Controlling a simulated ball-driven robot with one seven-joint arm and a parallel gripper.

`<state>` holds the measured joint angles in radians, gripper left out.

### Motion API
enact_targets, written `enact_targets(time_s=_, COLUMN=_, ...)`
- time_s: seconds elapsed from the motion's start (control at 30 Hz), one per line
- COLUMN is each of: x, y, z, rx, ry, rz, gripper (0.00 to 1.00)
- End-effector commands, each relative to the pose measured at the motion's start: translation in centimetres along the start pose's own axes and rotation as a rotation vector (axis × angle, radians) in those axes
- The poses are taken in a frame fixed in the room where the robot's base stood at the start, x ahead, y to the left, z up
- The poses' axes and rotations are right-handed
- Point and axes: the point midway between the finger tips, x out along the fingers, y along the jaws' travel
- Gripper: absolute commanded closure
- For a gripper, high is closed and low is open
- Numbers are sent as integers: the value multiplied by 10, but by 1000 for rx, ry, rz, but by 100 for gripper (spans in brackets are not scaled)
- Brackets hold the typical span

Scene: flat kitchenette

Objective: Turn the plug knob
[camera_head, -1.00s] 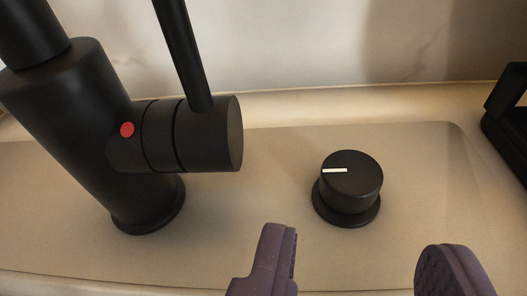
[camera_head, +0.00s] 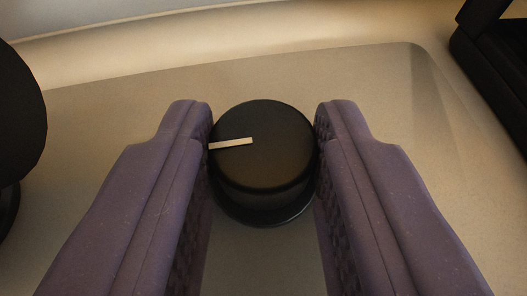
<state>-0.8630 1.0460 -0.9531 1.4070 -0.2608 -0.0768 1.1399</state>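The plug knob (camera_head: 264,150) is a round black dial with a white pointer line on its top. The line points left and tilts slightly down at its outer end. My gripper (camera_head: 263,125) has its two purple fingers on either side of the knob, one at its left and one at its right. Both textured inner faces appear to touch the knob's sides. The knob sits upright on its wider black base, and the fingers hide parts of its sides.
The knob stands on a beige sink ledge (camera_head: 380,75). Part of the black faucet (camera_head: 15,130) shows at the left edge. A black object (camera_head: 495,65) is at the upper right. The ledge behind the knob is clear.

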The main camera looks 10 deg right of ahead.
Motion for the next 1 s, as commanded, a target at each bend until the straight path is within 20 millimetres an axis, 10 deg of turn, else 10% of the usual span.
enact_targets(time_s=1.0, x=0, y=8, z=-5, rx=-185, ry=-9, rz=-455, gripper=95)
